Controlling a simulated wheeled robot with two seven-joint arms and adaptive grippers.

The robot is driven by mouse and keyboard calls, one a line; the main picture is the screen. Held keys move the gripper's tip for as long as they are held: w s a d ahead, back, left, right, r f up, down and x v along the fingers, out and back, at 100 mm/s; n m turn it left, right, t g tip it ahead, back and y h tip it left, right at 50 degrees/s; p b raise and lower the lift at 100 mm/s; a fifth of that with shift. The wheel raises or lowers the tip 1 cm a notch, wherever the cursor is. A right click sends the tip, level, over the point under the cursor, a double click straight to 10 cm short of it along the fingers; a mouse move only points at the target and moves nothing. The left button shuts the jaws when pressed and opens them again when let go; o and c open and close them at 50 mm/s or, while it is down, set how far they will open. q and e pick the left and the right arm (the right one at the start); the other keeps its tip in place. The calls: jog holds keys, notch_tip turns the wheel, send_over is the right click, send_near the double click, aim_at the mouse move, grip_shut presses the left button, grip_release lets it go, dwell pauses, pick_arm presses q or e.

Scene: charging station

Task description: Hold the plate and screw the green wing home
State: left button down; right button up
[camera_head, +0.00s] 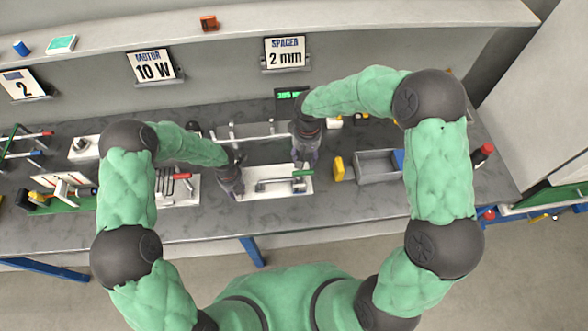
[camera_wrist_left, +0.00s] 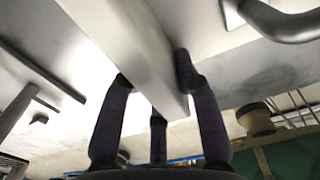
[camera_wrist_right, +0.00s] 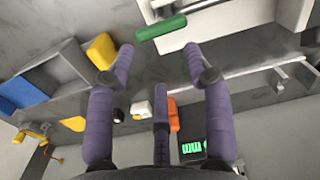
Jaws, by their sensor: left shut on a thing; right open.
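The white plate (camera_head: 284,188) lies on the grey bench in the head view, with a grey bent bar on its top. The green wing (camera_head: 303,173) is a short bar at the plate's right end. My left gripper (camera_head: 237,190) is at the plate's left end. In the left wrist view its fingers close on the pale plate (camera_wrist_left: 125,45). My right gripper (camera_head: 303,162) is open just behind the green wing. In the right wrist view the green wing (camera_wrist_right: 162,28) lies beyond my open right fingertips (camera_wrist_right: 160,62), with nothing between them.
A yellow block (camera_head: 339,169) and a grey bin (camera_head: 374,168) stand right of the plate. A white rail (camera_head: 245,138) stands behind it. Another white fixture with red handles (camera_head: 180,190) is close on the left. The bench front is clear.

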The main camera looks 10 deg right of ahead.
aim_at(305, 170)
jog(key=d+r+n+y, duration=0.1)
jog(key=d+n+y, duration=0.35)
jog(key=n, duration=1.05)
jog(key=x, duration=1.1)
jog(key=shift+w+d+f, duration=0.1)
jog(key=shift+w+f, duration=0.15)
jog(key=shift+w, duration=0.1)
jog(key=shift+c, duration=0.3)
grip_shut()
